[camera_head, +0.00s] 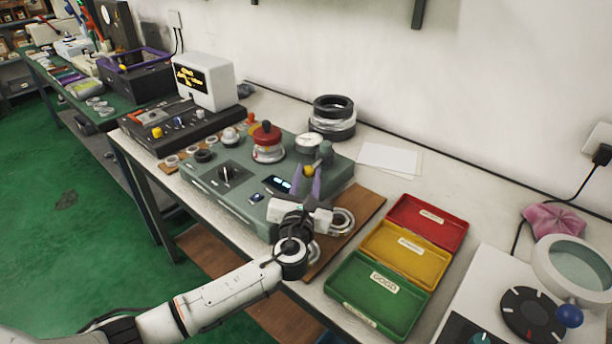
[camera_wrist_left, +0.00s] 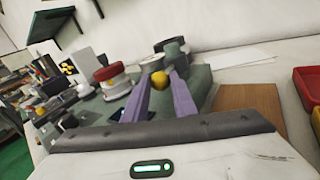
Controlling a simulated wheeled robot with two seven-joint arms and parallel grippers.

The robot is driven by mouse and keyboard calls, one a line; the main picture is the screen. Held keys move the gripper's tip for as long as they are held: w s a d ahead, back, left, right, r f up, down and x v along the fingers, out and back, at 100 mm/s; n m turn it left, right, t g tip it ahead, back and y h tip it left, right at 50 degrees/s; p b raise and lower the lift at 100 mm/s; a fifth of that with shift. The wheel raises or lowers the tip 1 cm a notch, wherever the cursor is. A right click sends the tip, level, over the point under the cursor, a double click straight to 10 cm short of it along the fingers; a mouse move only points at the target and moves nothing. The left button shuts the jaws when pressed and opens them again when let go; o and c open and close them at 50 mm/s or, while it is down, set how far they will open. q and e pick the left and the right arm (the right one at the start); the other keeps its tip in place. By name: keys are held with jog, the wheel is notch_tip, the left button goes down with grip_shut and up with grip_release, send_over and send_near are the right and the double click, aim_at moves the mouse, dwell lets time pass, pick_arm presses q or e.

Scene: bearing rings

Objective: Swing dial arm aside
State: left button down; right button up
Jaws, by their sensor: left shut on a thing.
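The grey-green bearing gauge (camera_head: 222,188) stands on the bench, with a dial (camera_head: 309,142) at its back right. Next to the dial is a short grey-green post (camera_head: 326,149), which also shows in the left wrist view (camera_wrist_left: 174,52). A yellow knob (camera_head: 309,170) sits just in front of the post, apparently the dial arm's handle. My left gripper (camera_head: 308,176) is shut on this yellow knob (camera_wrist_left: 159,79), its purple fingers on either side. The arm behind the knob is mostly hidden. My right gripper is not in view.
A red-topped knob (camera_head: 266,137) stands on the gauge left of my gripper. Dark rings (camera_head: 332,115) are stacked behind. Red (camera_head: 428,222), yellow (camera_head: 405,255) and green (camera_head: 376,294) trays lie right. White paper (camera_head: 389,158) lies flat at the back.

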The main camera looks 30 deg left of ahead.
pick_arm(q)
jog(key=shift+a, duration=0.45)
jog(key=c, duration=1.5)
grip_release()
jog(key=shift+o, duration=0.2)
jog(key=shift+d, duration=0.1)
jog(key=shift+d, duration=0.1)
jog(key=shift+s, duration=0.25)
jog(key=v, duration=0.9)
jog(key=shift+s+d, duration=0.2)
jog(key=shift+s, duration=0.15)
